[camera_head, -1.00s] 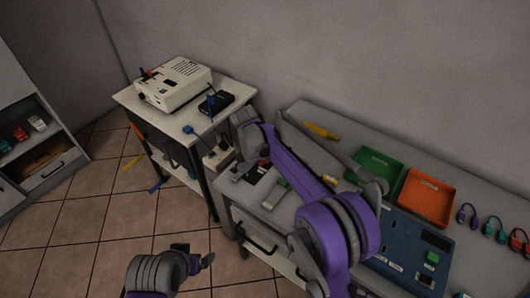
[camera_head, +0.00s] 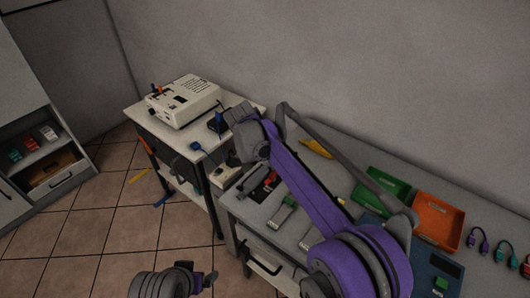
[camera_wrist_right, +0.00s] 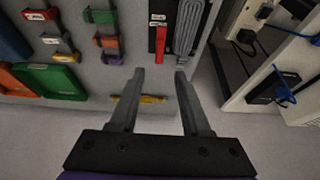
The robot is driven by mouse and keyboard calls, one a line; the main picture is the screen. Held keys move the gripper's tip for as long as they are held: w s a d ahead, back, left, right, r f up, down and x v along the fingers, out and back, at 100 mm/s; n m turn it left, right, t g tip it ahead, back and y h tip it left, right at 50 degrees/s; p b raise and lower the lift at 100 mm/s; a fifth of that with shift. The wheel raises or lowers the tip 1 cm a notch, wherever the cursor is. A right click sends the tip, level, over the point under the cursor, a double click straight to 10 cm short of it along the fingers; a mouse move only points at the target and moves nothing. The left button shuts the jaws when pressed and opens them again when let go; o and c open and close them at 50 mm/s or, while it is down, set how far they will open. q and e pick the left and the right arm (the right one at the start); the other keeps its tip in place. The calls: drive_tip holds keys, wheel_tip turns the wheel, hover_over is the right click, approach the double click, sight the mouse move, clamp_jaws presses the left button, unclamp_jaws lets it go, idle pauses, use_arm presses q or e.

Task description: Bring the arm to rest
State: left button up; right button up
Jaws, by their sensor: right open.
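My right arm (camera_head: 310,195), purple and grey, reaches from the lower right over the workbench. Its wrist end, with the right gripper (camera_head: 243,118), is near the gap between bench and cart; the fingers are not clear there. In the right wrist view the right gripper (camera_wrist_right: 160,75) is open, its two grey fingers apart with nothing between them. A yellow tool (camera_wrist_right: 140,98) appears behind the fingers, and it also lies at the back of the bench in the head view (camera_head: 316,148). Part of my left arm (camera_head: 155,285) shows at the bottom edge; its jaws are unclear.
The workbench (camera_head: 325,130) holds a green tray (camera_head: 385,186), an orange tray (camera_head: 438,221), a blue panel (camera_head: 430,270) and coloured cables (camera_head: 478,240). The cart (camera_head: 145,112) carries a white device (camera_head: 184,102) and a black box (camera_head: 218,123).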

drive_tip(key=s+d+r+n+y, duration=0.1)
drive_tip(key=s+d+r+n, duration=0.1)
drive_tip(key=s+d, duration=0.55)
drive_tip(key=s+d+r+n+y, duration=0.1)
drive_tip(key=s+d+r+n, duration=0.1)
drive_tip(key=s+d, duration=0.5)
drive_tip(key=s+d+f+n+t, duration=0.1)
drive_tip(key=s+f, duration=0.3)
drive_tip(key=s, duration=0.5)
drive_tip(key=s+d+f+n+p, duration=0.1)
drive_tip(key=s+d+f+n, duration=0.1)
drive_tip(key=s, duration=0.8)
drive_tip(key=d+f, duration=0.1)
drive_tip(key=d, duration=0.1)
drive_tip(key=shift+s+d+f+t+y, duration=0.25)
drive_tip(key=shift+d+f+t+y, duration=0.05)
drive_tip(key=shift+f+t+y, duration=0.1)
